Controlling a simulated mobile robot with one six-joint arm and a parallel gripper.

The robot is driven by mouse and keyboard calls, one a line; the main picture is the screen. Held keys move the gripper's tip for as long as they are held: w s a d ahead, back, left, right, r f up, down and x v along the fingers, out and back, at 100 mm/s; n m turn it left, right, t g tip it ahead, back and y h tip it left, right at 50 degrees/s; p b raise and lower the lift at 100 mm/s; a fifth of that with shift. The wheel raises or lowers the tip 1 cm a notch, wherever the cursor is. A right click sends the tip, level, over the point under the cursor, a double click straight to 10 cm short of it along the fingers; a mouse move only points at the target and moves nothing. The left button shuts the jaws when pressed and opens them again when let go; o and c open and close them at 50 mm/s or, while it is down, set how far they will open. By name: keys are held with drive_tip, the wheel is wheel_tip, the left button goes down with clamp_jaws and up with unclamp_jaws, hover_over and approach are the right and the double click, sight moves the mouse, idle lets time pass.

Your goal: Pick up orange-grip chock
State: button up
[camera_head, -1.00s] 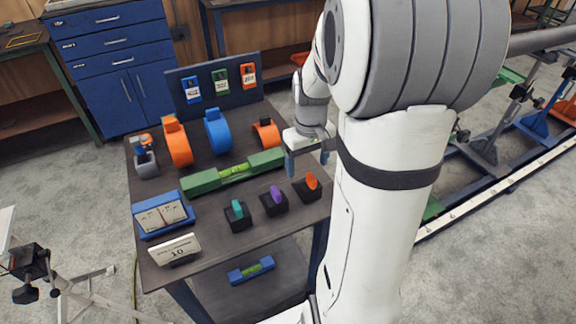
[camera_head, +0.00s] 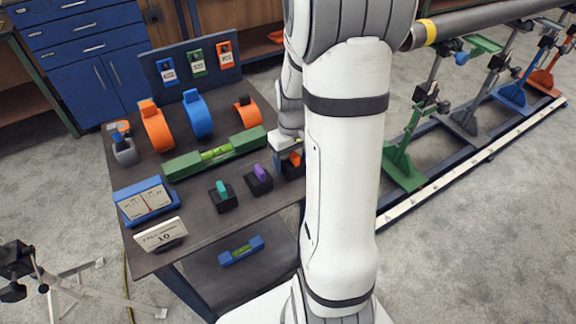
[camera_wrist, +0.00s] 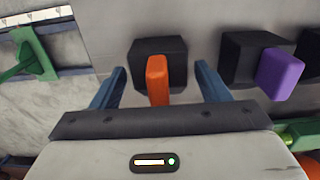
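The orange-grip chock (camera_wrist: 158,80) stands in a black holder block (camera_wrist: 172,48) in the wrist view. My gripper (camera_wrist: 160,82) is open, with one blue finger on each side of the orange grip and gaps between them and it. In the head view my gripper (camera_head: 288,146) is low over the table's right edge. The orange chock's black block (camera_head: 292,168) is partly hidden there by my gripper and arm.
A purple-grip chock (camera_head: 259,174) and a teal-grip chock (camera_head: 222,190) stand to the left on the table. A green level (camera_head: 180,166) lies behind them. The purple chock (camera_wrist: 280,75) is close to the right finger in the wrist view.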

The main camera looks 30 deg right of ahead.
drive_tip(key=c, duration=1)
